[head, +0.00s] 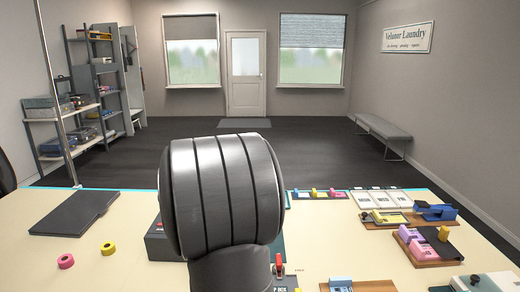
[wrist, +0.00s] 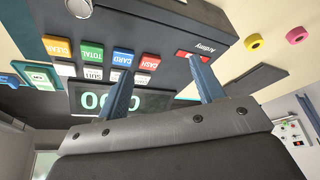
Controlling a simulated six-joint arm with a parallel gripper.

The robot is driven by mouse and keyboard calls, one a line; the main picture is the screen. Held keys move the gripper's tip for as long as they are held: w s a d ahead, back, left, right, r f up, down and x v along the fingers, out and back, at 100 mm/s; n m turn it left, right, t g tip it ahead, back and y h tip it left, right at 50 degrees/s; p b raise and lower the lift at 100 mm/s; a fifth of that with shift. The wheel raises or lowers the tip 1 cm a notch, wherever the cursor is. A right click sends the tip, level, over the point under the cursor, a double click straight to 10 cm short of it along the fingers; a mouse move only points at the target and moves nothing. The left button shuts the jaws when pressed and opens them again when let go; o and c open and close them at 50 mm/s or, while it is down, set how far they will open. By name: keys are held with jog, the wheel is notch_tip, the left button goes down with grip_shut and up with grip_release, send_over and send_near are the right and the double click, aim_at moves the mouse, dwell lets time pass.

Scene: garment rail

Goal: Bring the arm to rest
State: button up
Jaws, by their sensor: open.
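My gripper (wrist: 159,68) shows in the wrist view with its two blue fingers spread apart and nothing between them. In the head view my own grey arm link fills the middle and the gripper is hidden. In the wrist view, a dark till (wrist: 215,18) with coloured keys and a green-digit display lies beyond the fingers, seen upside down. I cannot tell how far the fingers are from it. In the head view only the till's left part (head: 158,243) shows beside my arm.
A pale counter (head: 40,262) spans the front. It bears a dark folder (head: 75,213), a pink ring (head: 66,261), a yellow ring (head: 108,249), and trays of small coloured tools, such as one with a blue tool (head: 436,212), at right. A metal pole (head: 57,100) rises at left.

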jog(key=d, duration=0.3)
jog(key=shift+w+d+m, duration=0.1)
jog(key=shift+w+m, duration=0.2)
jog(key=shift+w, duration=0.05)
jog(key=s+a+n, duration=0.2)
jog(key=s+a, duration=0.1)
jog(key=a, duration=0.7)
jog(key=s+a+n+g+y, duration=0.1)
jog(key=s+a, duration=0.3)
jog(key=a, duration=0.5)
jog(key=shift+s+a+n, duration=0.25)
jog(key=shift+a+n, duration=0.1)
jog(key=shift+n, duration=0.45)
jog(key=shift+f, duration=0.1)
